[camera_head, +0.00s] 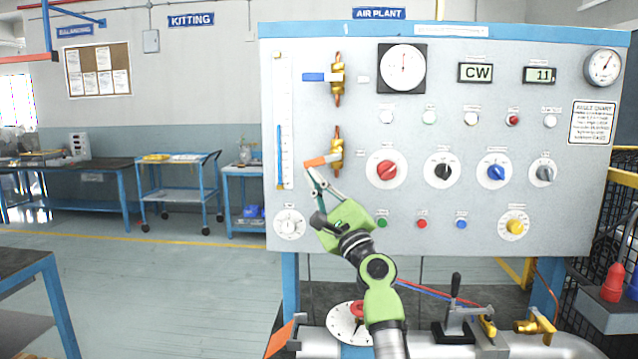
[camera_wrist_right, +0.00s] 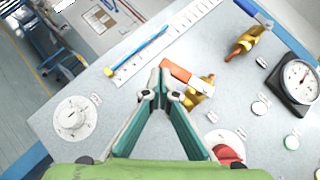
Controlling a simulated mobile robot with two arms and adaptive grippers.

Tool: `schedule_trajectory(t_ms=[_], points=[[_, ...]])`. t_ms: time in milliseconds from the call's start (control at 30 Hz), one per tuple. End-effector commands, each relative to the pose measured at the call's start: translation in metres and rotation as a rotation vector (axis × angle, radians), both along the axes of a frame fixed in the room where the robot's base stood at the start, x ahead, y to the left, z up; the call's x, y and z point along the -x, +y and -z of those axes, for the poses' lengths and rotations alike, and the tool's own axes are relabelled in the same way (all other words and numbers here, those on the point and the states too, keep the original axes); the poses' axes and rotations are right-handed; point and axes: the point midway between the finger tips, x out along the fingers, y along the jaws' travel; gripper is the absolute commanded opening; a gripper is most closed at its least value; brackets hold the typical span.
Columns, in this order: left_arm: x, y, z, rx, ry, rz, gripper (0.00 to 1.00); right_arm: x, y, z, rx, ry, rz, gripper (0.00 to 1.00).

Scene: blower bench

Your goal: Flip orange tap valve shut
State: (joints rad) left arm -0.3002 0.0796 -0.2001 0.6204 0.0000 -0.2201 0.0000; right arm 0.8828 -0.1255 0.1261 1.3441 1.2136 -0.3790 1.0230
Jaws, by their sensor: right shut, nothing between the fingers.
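The orange tap valve has an orange lever (camera_head: 321,160) on a brass body (camera_head: 337,152), mounted on the panel's left part. The lever points left, roughly level and across the upright brass body. In the right wrist view the orange lever (camera_wrist_right: 188,77) lies just beyond the fingertips, with the brass body (camera_wrist_right: 200,95) to its right. My right gripper (camera_head: 311,170) is shut and empty, its tips close below the lever's free end; I cannot tell whether they touch it. My left gripper is not in view.
A blue-lever valve (camera_head: 315,77) sits above on the same panel (camera_head: 450,140). A scale strip (camera_head: 283,120) runs left of the valves. A red knob (camera_head: 387,170) is to the right, and a white dial (camera_head: 289,224) is lower left. Pipework and a clamp (camera_head: 467,318) stand below.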

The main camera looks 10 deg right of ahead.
Motion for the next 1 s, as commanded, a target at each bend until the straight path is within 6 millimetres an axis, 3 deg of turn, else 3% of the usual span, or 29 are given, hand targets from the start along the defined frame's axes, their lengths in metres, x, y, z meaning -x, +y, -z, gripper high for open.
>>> schedule_trajectory(t_ms=[267, 700, 1000], points=[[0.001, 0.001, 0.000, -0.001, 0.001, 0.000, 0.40, 0.008, -0.004, 0.007, 0.000, 0.001, 0.001, 0.00], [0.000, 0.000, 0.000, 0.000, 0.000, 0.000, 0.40, 0.074, -0.026, 0.048, 0.000, 0.001, 0.002, 0.00], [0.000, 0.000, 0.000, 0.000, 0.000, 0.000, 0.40, 0.097, -0.033, 0.062, 0.001, 0.001, -0.001, 0.00]])
